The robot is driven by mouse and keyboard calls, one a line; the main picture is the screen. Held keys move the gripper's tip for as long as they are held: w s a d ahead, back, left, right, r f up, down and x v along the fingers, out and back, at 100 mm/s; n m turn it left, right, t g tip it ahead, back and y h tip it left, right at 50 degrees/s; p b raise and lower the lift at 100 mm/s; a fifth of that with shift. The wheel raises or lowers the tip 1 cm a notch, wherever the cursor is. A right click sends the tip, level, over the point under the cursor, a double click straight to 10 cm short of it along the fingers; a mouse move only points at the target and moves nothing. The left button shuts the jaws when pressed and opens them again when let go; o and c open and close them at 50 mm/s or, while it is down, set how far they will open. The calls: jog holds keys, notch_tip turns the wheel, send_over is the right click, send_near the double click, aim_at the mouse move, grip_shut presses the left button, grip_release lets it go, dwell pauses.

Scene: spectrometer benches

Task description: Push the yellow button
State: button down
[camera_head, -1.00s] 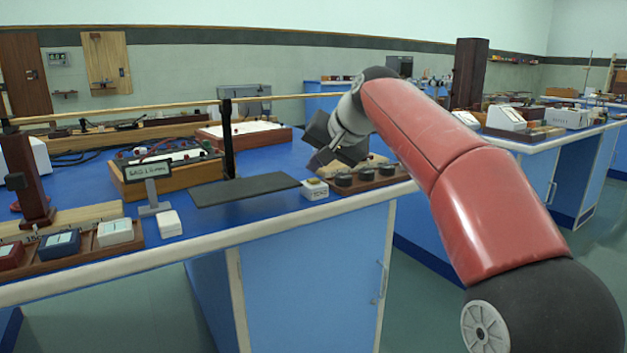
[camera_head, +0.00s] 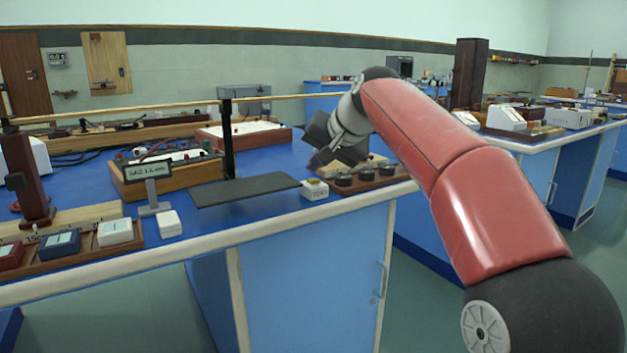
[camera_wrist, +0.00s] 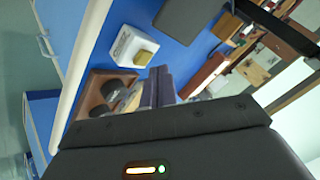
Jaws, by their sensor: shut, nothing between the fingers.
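The yellow button (camera_wrist: 143,57) sits on top of a small white box (camera_wrist: 125,45) in the wrist view. In the head view the white box (camera_head: 315,191) stands near the front edge of the blue bench, with the yellow button (camera_head: 314,182) on its top. My gripper (camera_head: 316,163) is shut and empty, above the bench just behind the box and apart from it. In the wrist view its fingers (camera_wrist: 158,78) are together and point toward the box's side of the bench.
A wooden block with several dark round knobs (camera_head: 344,180) stands right of the box. A sign on a stand (camera_head: 148,172) and a small white block (camera_head: 170,224) stand farther left. The bench's pale front edge (camera_head: 260,231) is close.

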jog(key=shift+f, duration=0.1)
jog(key=shift+f, duration=0.35)
jog(key=shift+f+b, duration=0.5)
jog(key=shift+b, duration=0.05)
dwell(0.6)
jog(key=shift+r, duration=0.1)
jog(key=shift+r+p, duration=0.8)
jog(key=shift+p, duration=0.2)
jog(key=shift+r, duration=0.15)
notch_tip(320, 180, up, 5)
jog(key=p, duration=0.5)
